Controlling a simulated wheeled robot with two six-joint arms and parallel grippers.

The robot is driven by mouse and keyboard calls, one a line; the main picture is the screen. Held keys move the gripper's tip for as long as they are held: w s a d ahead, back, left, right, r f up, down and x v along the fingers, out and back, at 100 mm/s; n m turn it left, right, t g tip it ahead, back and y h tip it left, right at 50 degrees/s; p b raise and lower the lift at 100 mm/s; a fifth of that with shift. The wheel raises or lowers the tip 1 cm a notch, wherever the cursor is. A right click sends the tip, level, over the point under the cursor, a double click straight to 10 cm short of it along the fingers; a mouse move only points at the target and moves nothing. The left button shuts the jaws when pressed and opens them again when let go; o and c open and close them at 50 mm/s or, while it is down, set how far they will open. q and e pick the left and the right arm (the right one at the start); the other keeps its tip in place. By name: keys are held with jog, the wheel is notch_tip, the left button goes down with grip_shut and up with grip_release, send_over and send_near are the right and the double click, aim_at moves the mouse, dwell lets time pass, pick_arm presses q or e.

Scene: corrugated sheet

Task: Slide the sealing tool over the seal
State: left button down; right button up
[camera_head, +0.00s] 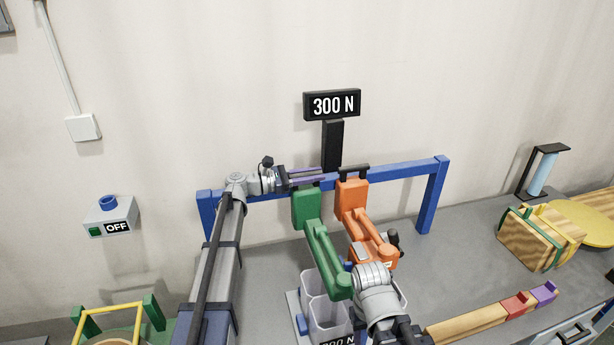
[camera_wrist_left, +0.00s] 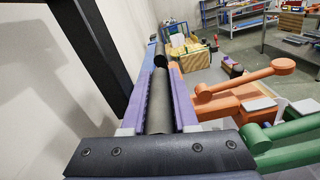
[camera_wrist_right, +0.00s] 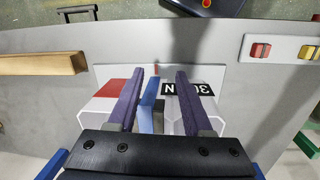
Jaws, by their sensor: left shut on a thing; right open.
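Green (camera_head: 306,208) and orange (camera_head: 351,195) hand tools stand side by side at the blue rail, each with a long lever and a black top handle. Which one is the sealing tool is not marked, and I cannot make out a seal. My left gripper (camera_head: 308,176) is shut on a dark round handle (camera_wrist_left: 158,112), apparently the green tool's. The orange tool (camera_wrist_left: 215,105) is beside it in the left wrist view. My right gripper (camera_wrist_right: 157,75) is open, pointing down over light bins (camera_wrist_right: 195,105). A blue bar (camera_wrist_right: 148,100) shows between its fingers, apparently not held.
The blue rail (camera_head: 402,173) spans the back of the grey bench, under a 300 N display (camera_head: 332,105). A strapped wooden crate (camera_head: 540,240) and a wooden beam (camera_head: 468,325) stand at the right. A yellow-and-green frame (camera_head: 112,312) is at lower left. Bench between rail and crate is clear.

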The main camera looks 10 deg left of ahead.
pick_arm(q)
jog(key=shift+d, duration=0.15)
jog(key=c, duration=1.1)
grip_release()
jog(key=shift+c, duration=0.2)
jog(key=o, duration=0.3)
jog(key=shift+w+d, duration=0.15)
jog(key=shift+d, duration=0.05)
jog(key=shift+o, duration=0.8)
jog(key=shift+a, duration=0.1)
jog(key=v, duration=0.7)
jog(key=shift+s+a, duration=0.25)
jog(key=shift+a, duration=0.1)
